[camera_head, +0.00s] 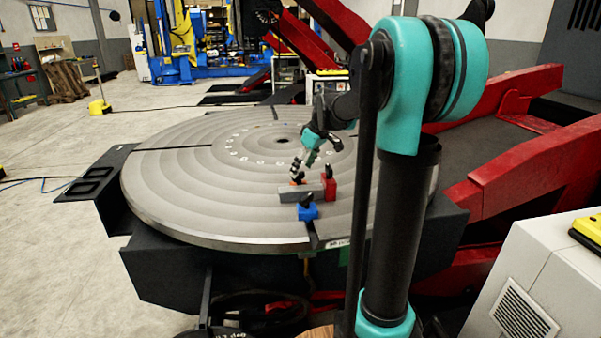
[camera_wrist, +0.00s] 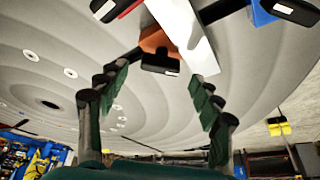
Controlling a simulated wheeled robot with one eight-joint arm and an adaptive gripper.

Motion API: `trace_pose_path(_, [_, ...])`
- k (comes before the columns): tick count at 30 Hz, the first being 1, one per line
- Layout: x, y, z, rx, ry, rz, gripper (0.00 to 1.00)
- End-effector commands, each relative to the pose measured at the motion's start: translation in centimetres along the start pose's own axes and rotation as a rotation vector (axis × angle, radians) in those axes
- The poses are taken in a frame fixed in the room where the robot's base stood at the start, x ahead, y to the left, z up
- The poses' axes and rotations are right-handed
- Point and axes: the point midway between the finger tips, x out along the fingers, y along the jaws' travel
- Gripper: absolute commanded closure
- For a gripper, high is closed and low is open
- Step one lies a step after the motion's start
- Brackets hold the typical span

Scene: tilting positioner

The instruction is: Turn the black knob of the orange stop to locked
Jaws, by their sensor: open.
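The orange stop (camera_wrist: 153,38) sits against the grey bar (camera_wrist: 186,32) in the wrist view. Its black knob (camera_wrist: 160,62) has a small white mark and lies between the fingertips of my gripper (camera_wrist: 164,70). The fingers are open, with gaps on both sides of the knob. In the head view my gripper (camera_head: 297,168) reaches down behind the grey bar (camera_head: 300,192). Only a bit of the orange stop (camera_head: 297,182) shows there, and its knob is mostly hidden by my fingers.
The bar lies on a large round ribbed turntable (camera_head: 190,190). A red stop (camera_head: 330,187) stands at the bar's right end and a blue stop (camera_head: 306,211) in front, both with black knobs. Red beams (camera_head: 500,190) rise at the right. The turntable's left side is clear.

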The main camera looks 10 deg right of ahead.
Motion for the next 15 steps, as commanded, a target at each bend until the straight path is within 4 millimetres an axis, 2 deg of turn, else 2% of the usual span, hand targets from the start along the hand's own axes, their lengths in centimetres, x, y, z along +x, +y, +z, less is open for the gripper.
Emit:
trace_pose_path(6, [2.1, 0.0, 0.0, 0.000, 0.000, 0.000, 0.34])
trace_pose_path(15, [2.5, 0.0, 0.0, 0.000, 0.000, 0.000, 0.34])
